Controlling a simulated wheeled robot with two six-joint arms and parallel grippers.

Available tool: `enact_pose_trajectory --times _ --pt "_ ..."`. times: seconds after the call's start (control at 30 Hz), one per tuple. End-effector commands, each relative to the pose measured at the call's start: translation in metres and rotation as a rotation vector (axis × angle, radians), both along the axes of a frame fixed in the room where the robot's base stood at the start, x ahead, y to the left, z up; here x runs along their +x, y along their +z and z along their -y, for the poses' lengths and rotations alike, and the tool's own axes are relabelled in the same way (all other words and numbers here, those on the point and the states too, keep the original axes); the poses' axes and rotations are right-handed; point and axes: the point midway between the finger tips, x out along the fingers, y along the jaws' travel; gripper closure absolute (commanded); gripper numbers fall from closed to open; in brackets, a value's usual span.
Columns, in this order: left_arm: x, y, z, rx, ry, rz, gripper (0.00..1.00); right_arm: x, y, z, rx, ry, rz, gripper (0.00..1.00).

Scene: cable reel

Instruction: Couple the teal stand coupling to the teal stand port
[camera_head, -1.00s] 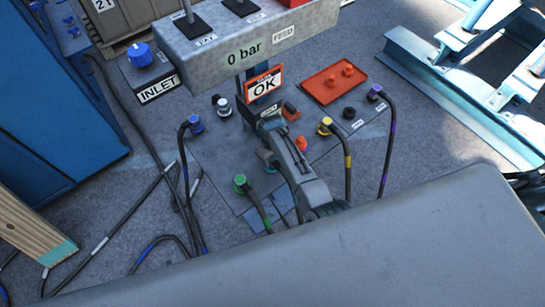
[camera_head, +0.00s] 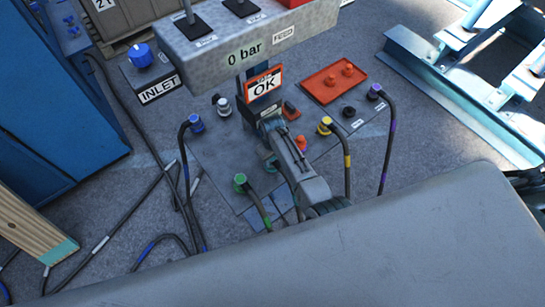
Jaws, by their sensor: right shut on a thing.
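A small teal piece (camera_head: 270,163) shows at the left edge of my right arm, low over the plate. I cannot tell whether it is the teal stand coupling or the teal stand port, or whether the two touch. My left gripper is not in view.
Hoses stand on blue (camera_head: 196,123), green (camera_head: 240,181), yellow (camera_head: 324,125) and purple (camera_head: 375,91) fittings around my arm. The grey 0 bar box (camera_head: 247,42) overhangs behind. Loose hoses cover the left floor.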

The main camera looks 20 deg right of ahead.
Motion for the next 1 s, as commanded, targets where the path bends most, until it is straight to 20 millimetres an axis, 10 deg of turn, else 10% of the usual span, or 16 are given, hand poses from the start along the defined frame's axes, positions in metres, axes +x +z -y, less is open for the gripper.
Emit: enact_pose_trajectory --times 0.27,0.3,0.4,1.0 --pt "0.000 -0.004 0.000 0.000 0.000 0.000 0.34 0.001 -0.006 0.000 0.000 0.000 0.001 0.86" --pt "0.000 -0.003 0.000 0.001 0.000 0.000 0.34 0.001 -0.005 0.000 0.000 0.000 0.001 0.52" --pt "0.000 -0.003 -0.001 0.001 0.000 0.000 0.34 0.001 -0.005 0.000 0.000 0.000 0.001 0.33" --pt "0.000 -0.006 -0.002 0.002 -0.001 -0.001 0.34 0.001 0.029 0.000 -0.001 0.000 0.004 0.33"
